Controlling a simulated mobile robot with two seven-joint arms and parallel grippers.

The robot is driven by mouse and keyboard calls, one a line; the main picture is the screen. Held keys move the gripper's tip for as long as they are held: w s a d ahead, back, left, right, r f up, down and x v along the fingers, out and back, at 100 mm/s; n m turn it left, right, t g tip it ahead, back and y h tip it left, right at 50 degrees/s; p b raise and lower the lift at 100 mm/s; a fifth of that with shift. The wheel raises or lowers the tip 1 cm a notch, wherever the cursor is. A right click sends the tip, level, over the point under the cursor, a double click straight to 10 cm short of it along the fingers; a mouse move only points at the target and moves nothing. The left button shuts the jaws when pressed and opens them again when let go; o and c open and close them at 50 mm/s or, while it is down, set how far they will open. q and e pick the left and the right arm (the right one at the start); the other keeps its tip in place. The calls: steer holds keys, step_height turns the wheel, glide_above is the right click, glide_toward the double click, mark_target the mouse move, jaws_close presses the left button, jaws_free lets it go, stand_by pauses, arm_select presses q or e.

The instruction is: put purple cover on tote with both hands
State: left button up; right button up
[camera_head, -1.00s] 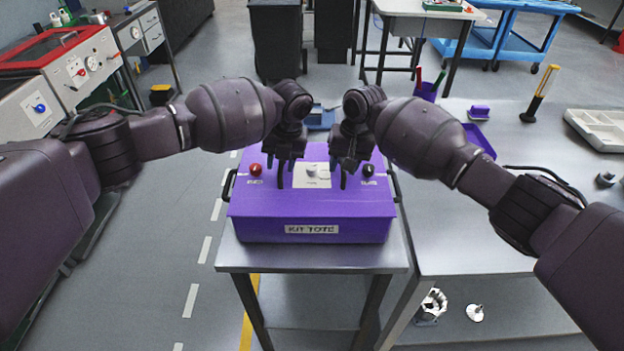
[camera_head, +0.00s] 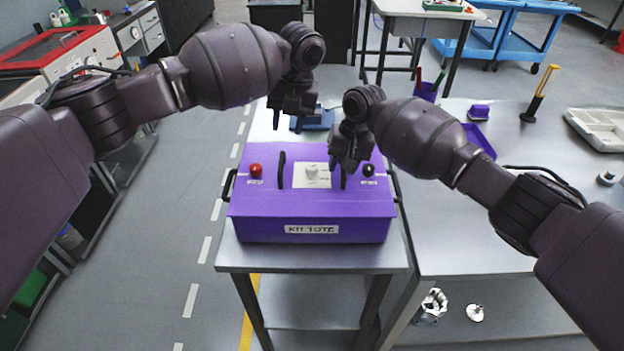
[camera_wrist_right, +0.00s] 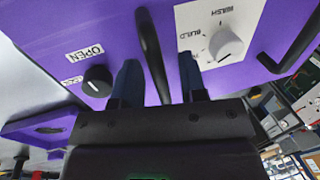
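The purple cover (camera_head: 310,203) lies on the purple tote (camera_head: 262,230), which is labelled KIT TOTE and stands on a small metal table. The cover looks level, with no gap that I can make out. It has a black left handle (camera_head: 282,170) and a right handle (camera_head: 343,178), also in the right wrist view (camera_wrist_right: 154,60). My left gripper (camera_head: 290,119) is open and empty, above and behind the cover, clear of its handle. My right gripper (camera_head: 345,168) is at the right handle; in the right wrist view its fingers (camera_wrist_right: 158,85) stand apart on either side of it, with gaps.
The cover carries a red knob (camera_head: 256,170), a black knob (camera_head: 368,170) and a white dial panel (camera_head: 312,182). A blue object (camera_head: 318,120) lies behind the tote. The workbench (camera_head: 520,220) at right holds a purple tray (camera_head: 479,140) and a pale tray (camera_head: 598,128).

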steer(key=shift+r, duration=0.15)
steer(key=shift+d+r, duration=0.15)
steer(key=shift+r, duration=0.25)
arm_select(q)
steer(key=shift+r, duration=0.35)
arm_select(e)
step_height(320, 180, up, 11)
steer(key=d, duration=0.2)
steer(key=shift+f, duration=0.15)
arm_select(q)
steer(key=shift+d, duration=0.1)
